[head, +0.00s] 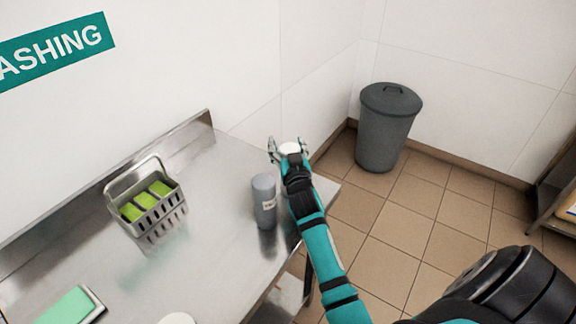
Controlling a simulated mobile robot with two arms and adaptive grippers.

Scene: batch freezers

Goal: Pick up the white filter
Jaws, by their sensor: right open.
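A small white round thing (290,149), which looks like the white filter, shows at the fingers of my right gripper (287,145). The gripper is open, with its fingers to either side of the white thing, near the far right corner of the steel table. I cannot tell whether the fingers touch it or what it rests on. My right wrist hides part of this spot. A second white round thing (177,319) is cut off by the bottom edge of the picture. My left gripper is not in view.
A grey bin (388,127) stands on the tiled floor.

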